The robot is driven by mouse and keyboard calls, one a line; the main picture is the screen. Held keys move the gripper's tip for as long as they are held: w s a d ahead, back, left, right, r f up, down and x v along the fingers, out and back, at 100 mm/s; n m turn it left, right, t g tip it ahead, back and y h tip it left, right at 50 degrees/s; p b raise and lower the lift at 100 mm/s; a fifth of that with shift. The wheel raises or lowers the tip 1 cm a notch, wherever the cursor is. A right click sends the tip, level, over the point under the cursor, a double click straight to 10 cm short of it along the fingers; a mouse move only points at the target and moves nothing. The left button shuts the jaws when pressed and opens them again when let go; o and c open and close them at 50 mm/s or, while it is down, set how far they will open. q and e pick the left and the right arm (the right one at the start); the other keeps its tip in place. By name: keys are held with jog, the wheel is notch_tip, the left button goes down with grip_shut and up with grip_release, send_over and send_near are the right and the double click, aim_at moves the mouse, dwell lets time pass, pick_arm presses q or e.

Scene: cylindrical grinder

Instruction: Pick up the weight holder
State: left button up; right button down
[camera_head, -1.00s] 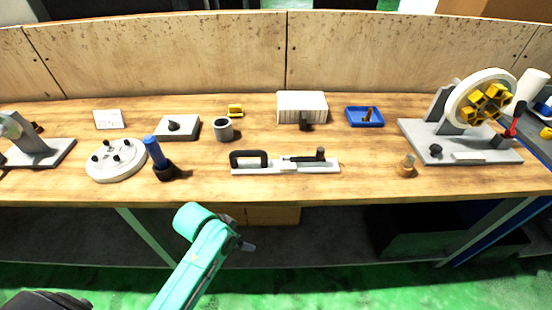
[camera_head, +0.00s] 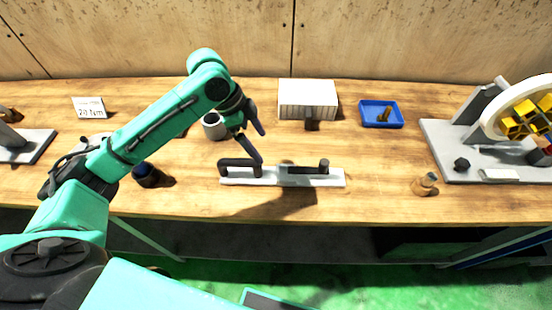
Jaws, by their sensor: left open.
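A long light-grey bar with a black handle at its left end and a black fitting at its right (camera_head: 270,180) lies near the table's front edge in the middle. I take it to be the weight holder, but cannot be certain. My left gripper (camera_head: 260,147) is open and empty. It hangs just above and behind the left half of the bar, close to the black handle (camera_head: 238,166). Its two dark fingers are spread, with a visible gap between them. I cannot tell whether a finger touches the handle. My right gripper is not in view.
A grey cup (camera_head: 214,127) stands behind my left gripper. A white ribbed box (camera_head: 307,98) and a blue tray (camera_head: 381,114) stand farther back. A small brass piece (camera_head: 425,184) is right of the bar, near the grey wheel stand (camera_head: 470,160). A wooden panel (camera_head: 380,40) closes the back.

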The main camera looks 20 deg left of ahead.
pick_arm(q)
jog(key=p, duration=0.1)
send_over(276, 172)
jog(key=s+a, duration=0.2)
notch_tip(276, 172, down, 5)
jog(key=shift+a+r, duration=0.1)
jog(key=shift+r, duration=0.1)
jog(key=f, duration=0.2)
jog(key=w+d+f+p, duration=0.1)
jog(key=w+f, duration=0.1)
jog(key=f, duration=0.1)
jog(key=shift+d+f+p, duration=0.35)
jog(key=shift+d+f, duration=0.15)
jog(key=shift+f, duration=0.15)
jog(key=shift+s+f, duration=0.1)
jog(key=c, duration=0.3)
grip_shut()
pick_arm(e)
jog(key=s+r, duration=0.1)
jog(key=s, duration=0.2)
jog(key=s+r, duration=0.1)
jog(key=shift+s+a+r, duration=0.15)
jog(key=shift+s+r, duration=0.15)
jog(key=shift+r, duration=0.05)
